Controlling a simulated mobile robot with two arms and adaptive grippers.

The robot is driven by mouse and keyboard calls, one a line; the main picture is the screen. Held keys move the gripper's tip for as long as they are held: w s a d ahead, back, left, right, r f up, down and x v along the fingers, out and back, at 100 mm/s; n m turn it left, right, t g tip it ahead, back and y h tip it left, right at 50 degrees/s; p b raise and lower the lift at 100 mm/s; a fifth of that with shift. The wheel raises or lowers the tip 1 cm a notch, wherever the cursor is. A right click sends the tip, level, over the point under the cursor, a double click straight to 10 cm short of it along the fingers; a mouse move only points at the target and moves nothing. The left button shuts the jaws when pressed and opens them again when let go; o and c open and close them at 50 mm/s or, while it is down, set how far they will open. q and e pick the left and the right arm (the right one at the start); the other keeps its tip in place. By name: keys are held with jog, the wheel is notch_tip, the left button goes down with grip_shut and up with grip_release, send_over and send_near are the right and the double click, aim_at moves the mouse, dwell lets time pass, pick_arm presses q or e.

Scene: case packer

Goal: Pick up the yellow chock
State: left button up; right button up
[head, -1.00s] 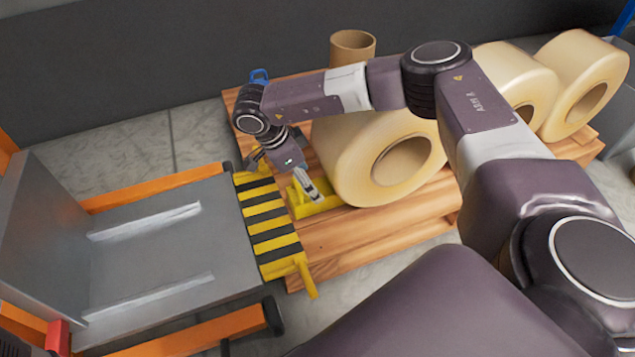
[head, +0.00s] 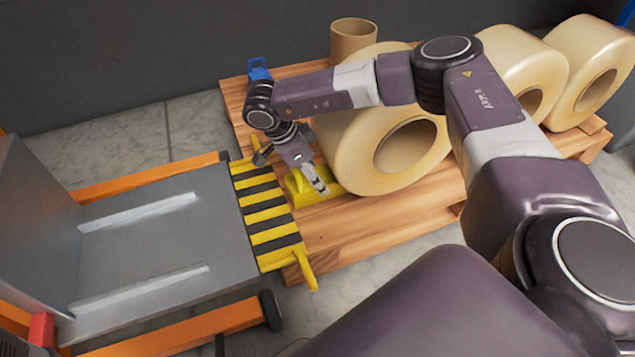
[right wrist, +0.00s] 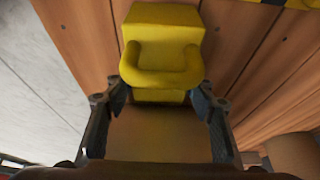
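The yellow chock (head: 298,187) sits on the wooden pallet, against the near left side of the large tape roll (head: 352,160). In the right wrist view the chock (right wrist: 165,25) has a block-shaped body and a looped yellow handle (right wrist: 160,76). My right gripper (head: 316,180) is at the chock and hides part of it in the head view. In the right wrist view my right gripper (right wrist: 160,98) has its fingers spread wide, one on each side of the handle end, with gaps visible. My left gripper is not in view.
The pallet (head: 370,225) also bears other tape rolls (head: 528,55) and a cardboard core (head: 353,40). A yellow-black striped plate (head: 270,220) joins the pallet's left edge to a grey platform (head: 150,270) with orange rails. A blue object (head: 259,68) stands at the pallet's back left corner.

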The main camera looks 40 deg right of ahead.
jog(key=c, duration=0.9)
jog(key=shift+c, duration=0.2)
